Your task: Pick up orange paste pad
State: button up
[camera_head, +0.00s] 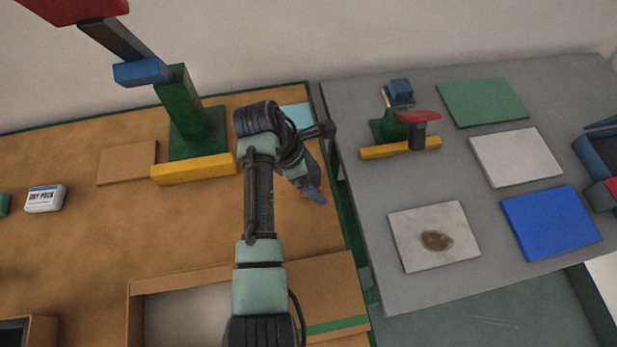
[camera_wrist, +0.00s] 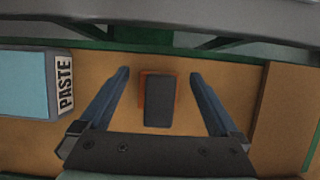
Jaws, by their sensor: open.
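The orange paste pad (camera_wrist: 143,86) lies on the tan table surface in the wrist view. A dark grey block covers most of its top, so only orange edges show. My gripper (camera_wrist: 160,98) is open, with one blue finger on each side of the pad and visible gaps to both. In the head view my gripper (camera_head: 313,193) points down over the right part of the tan table. A bit of orange shows by the fingertips there; the rest is hidden by my wrist.
A light-blue box labelled PASTE (camera_wrist: 25,85) stands left of my gripper in the wrist view. A green and yellow stand (camera_head: 195,165) is on the tan table. A grey table (camera_head: 350,120) with coloured square plates (camera_head: 550,222) adjoins on the right. A DRY PACK (camera_head: 45,198) lies far left.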

aim_at(314, 170)
jog(key=c, duration=1.4)
notch_tip(314, 170, up, 10)
jog(key=shift+r+p, duration=0.1)
jog(key=shift+p, duration=0.4)
jog(key=shift+c, duration=0.2)
